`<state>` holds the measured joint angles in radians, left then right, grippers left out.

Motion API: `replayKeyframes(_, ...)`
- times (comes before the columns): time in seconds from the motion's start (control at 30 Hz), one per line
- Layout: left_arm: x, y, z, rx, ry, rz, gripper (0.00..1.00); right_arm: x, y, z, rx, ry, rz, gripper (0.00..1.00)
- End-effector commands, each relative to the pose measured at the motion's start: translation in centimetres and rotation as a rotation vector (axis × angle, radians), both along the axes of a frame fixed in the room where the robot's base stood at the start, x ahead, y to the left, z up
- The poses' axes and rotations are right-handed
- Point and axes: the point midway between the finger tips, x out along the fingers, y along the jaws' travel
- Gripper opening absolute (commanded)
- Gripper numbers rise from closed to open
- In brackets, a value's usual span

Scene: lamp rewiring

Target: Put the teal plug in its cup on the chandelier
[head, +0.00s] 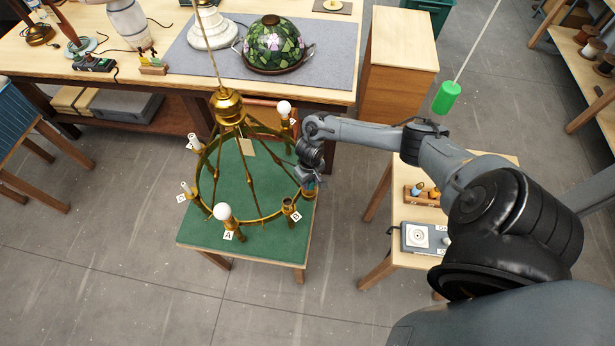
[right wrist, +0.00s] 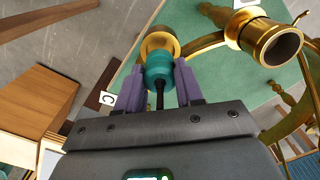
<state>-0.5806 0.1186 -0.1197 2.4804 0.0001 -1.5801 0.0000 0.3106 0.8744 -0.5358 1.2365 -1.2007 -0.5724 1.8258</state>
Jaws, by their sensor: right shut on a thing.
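The brass chandelier (head: 228,110) hangs over a green-topped table, with a ring of cups, some holding white bulbs. My right gripper (head: 309,184) is at the ring's right side, near the tag B. In the right wrist view its purple fingers are shut on the teal plug (right wrist: 158,70), with a dark stem toward the palm. The plug's far end overlaps a brass cup (right wrist: 160,40); I cannot tell whether it is inside or just in front. Another brass cup (right wrist: 272,42), open and empty-looking, is to the right. My left gripper is not in view.
The green table (head: 265,243) is mostly bare under the ring. A workbench (head: 120,62) with a stained-glass shade (head: 272,45) stands behind. A side table with a grey box (head: 425,238) is at right. A green pendant (head: 447,97) hangs above my right arm.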

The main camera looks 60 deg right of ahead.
Motion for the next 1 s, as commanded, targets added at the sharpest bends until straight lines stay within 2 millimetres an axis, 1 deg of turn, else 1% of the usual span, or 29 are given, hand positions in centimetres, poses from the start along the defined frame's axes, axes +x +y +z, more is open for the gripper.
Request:
replayKeyframes(0.03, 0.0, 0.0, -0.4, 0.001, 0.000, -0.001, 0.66, 0.0, 0.0, -0.4, 0.000, -0.001, 0.000, 0.07)
replayKeyframes(0.4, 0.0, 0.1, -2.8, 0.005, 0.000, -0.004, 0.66, 0.1, 0.0, -2.2, 0.001, -0.001, 0.002, 0.07)
replayKeyframes(0.7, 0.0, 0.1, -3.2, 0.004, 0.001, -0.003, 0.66, 0.0, 0.0, -3.5, 0.001, 0.001, 0.001, 0.07)
replayKeyframes(1.0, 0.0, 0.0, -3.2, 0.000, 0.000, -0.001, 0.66, 0.0, 0.0, -3.8, 0.001, 0.000, 0.001, 0.07)
